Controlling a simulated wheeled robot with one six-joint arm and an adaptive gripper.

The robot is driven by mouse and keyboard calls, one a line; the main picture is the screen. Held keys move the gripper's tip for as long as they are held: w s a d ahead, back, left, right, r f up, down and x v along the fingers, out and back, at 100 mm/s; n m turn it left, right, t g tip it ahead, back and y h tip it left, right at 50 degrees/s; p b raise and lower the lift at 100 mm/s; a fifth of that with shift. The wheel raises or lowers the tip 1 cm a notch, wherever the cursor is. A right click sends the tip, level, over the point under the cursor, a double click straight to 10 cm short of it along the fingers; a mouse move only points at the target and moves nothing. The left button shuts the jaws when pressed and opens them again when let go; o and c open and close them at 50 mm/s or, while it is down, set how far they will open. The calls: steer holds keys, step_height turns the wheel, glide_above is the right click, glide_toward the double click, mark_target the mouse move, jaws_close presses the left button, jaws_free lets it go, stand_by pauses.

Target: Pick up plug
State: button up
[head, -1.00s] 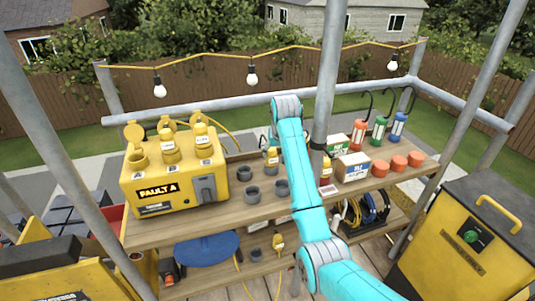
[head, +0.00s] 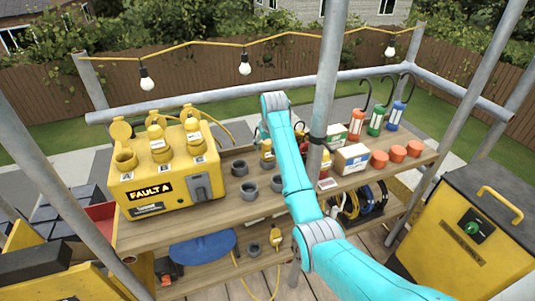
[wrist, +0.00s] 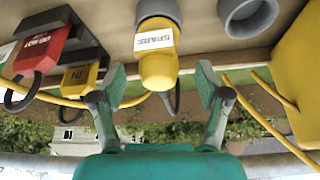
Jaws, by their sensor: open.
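A yellow plug with a grey collar and a white label reading SPARE (wrist: 157,62) stands at the shelf edge in the wrist view. My gripper (wrist: 160,84) is open, one finger on each side of the plug's yellow end, with a gap on both sides. In the head view a yellow plug (head: 267,152) shows partly behind my arm, and my gripper is hidden there. Another yellow plug (head: 276,237) is on the lower shelf.
A grey pole (head: 324,110) rises close beside my arm. Yellow cables (wrist: 262,118) pass near my fingers.

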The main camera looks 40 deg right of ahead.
steer(key=x, duration=0.4)
steer(key=shift+c, duration=0.2)
steer(key=c, duration=1.3)
